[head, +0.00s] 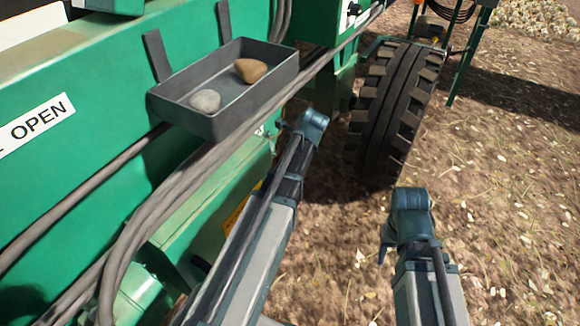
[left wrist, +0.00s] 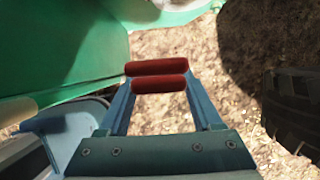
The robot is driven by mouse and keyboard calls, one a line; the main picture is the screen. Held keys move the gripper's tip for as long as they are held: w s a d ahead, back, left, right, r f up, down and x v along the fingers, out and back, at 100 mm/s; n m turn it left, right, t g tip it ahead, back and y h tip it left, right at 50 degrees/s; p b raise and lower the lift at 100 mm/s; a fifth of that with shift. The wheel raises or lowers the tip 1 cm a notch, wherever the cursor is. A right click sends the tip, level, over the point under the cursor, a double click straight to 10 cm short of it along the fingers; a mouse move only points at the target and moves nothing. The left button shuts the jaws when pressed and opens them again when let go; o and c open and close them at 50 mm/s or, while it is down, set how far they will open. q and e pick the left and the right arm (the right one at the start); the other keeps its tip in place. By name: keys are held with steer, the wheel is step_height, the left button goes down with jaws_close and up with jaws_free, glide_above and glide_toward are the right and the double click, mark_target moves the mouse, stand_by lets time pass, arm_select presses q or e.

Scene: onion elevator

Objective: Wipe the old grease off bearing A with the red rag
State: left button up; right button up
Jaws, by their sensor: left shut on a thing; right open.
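In the left wrist view my left gripper (left wrist: 158,88) is shut on the red rag (left wrist: 158,83). The rag shows as two short red rolls, side by side between the blue fingers, above the ground beside a green machine part. A pale rounded part (left wrist: 180,4) is cut off at the top edge; I cannot tell whether it is bearing A. In the head view my left arm reaches toward the machine and its fingers are hidden. My right gripper (head: 385,243) is open, mostly hidden behind its wrist, over bare ground. Bearing A cannot be made out for sure.
A grey tray (head: 226,122) with two stones, one brown (head: 250,70) and one grey (head: 205,101), hangs on the green machine (head: 100,100). Thick hoses (head: 150,215) run below it. A black tyre (head: 395,110) stands behind. Open ground lies at the right.

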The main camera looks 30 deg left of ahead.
arm_select(q)
steer(key=shift+w+a, duration=0.15)
steer(key=shift+a, duration=2)
steer(key=shift+w+a, duration=0.1)
steer(key=shift+a, duration=0.95)
steer(key=w, duration=0.4)
steer(key=shift+d, duration=0.15)
steer(key=shift+s, duration=0.1)
steer(key=s, duration=0.4)
steer(key=shift+a, duration=0.2)
